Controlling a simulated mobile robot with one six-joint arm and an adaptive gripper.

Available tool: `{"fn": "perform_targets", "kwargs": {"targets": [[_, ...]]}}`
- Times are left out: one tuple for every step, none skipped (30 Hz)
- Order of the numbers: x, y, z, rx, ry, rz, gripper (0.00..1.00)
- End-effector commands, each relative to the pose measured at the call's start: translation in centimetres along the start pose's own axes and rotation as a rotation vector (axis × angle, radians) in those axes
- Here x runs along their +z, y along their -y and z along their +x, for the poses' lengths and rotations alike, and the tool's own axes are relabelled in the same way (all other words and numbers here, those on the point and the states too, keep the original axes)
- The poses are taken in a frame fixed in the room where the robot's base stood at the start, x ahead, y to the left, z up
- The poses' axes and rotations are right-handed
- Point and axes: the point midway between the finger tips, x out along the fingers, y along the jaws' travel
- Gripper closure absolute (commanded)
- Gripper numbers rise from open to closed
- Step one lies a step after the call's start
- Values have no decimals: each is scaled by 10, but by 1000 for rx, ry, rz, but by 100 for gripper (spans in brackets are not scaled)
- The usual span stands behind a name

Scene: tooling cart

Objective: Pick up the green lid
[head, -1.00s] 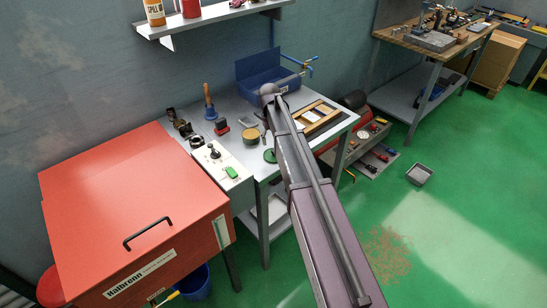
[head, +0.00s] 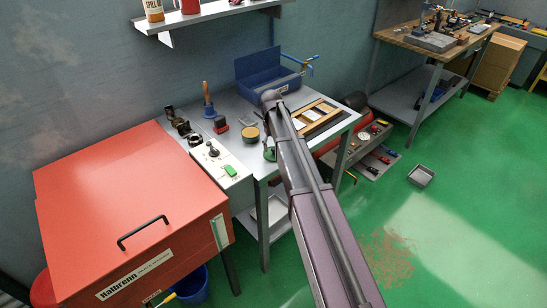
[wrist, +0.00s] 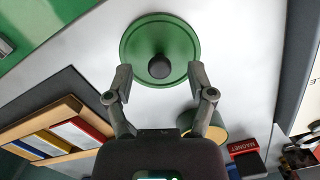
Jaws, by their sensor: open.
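The green lid (wrist: 160,35) is a round disc with a dark knob in its middle, lying on the grey cart top (wrist: 92,50) in the wrist view. In the head view only part of the lid (head: 269,154) shows beside my arm. My gripper (wrist: 158,78) is open and empty, its two fingertips apart at the near edge of the lid, on either side of and short of the knob. I cannot tell the height of the fingertips above the lid.
A round tin (head: 250,133) stands close to the lid. A wooden-framed tray (head: 318,117), a blue bin (head: 268,75) and a red magnet block (head: 220,125) are also on the cart. A red cabinet (head: 130,200) stands to the left.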

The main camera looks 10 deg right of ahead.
Motion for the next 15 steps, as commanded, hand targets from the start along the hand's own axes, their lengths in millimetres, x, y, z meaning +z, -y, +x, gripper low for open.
{"fn": "perform_targets", "kwargs": {"targets": [[0,0,7,0,0,0,29],[0,0,9,0,0,0,29],[0,0,10,0,0,0,29],[0,0,12,0,0,0,29],[0,0,12,0,0,0,29],[0,0,13,0,0,0,29],[0,0,14,0,0,0,29],[0,0,14,0,0,0,29],[0,0,14,0,0,0,29],[0,0,14,0,0,0,29],[0,0,14,0,0,0,29],[0,0,14,0,0,0,29],[0,0,13,0,0,0,29],[0,0,13,0,0,0,29],[0,0,13,0,0,0,29]]}}
